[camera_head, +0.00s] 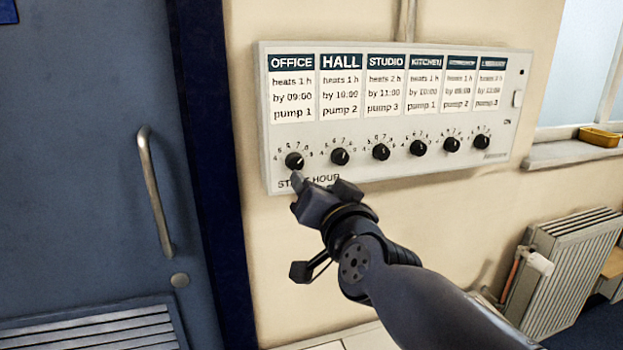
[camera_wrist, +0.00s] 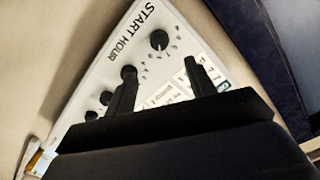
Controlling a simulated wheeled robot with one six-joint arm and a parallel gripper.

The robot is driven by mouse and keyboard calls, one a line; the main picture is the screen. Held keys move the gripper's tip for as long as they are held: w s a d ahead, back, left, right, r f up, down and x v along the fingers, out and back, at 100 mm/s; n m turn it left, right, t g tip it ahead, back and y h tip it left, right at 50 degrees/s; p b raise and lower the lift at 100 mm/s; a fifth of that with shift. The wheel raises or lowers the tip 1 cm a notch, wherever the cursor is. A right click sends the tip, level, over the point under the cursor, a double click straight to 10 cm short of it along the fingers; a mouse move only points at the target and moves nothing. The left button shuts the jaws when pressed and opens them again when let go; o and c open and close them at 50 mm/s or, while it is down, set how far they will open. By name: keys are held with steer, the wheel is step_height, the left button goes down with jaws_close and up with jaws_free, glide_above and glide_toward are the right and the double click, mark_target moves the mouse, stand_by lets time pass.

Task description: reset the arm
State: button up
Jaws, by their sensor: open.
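My gripper (camera_head: 318,186) is just in front of the lower left part of a white wall control panel (camera_head: 400,172), below the OFFICE dial (camera_head: 294,160). In the wrist view its two dark fingers (camera_wrist: 158,88) stand apart with nothing between them, and the panel lies beyond them. The OFFICE dial also shows in the wrist view (camera_wrist: 159,40), clear of the fingers. My gripper hides part of the START HOUR lettering in the head view. My arm reaches up from the lower right.
The panel carries a row of several black dials under labelled cards. A blue door (camera_head: 80,120) with a metal handle (camera_head: 153,190) is on the left. A radiator (camera_head: 565,270) stands at the lower right, below a sill (camera_head: 570,153) with a yellow tray (camera_head: 599,138).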

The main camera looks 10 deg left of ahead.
mark_target(297, 163)
stand_by(0.4)
steer(key=b+x, duration=0.1)
steer(key=x, duration=0.9)
steer(key=shift+w+a, duration=0.2)
steer(key=shift+w, duration=0.05)
steer(key=shift+s, duration=0.1)
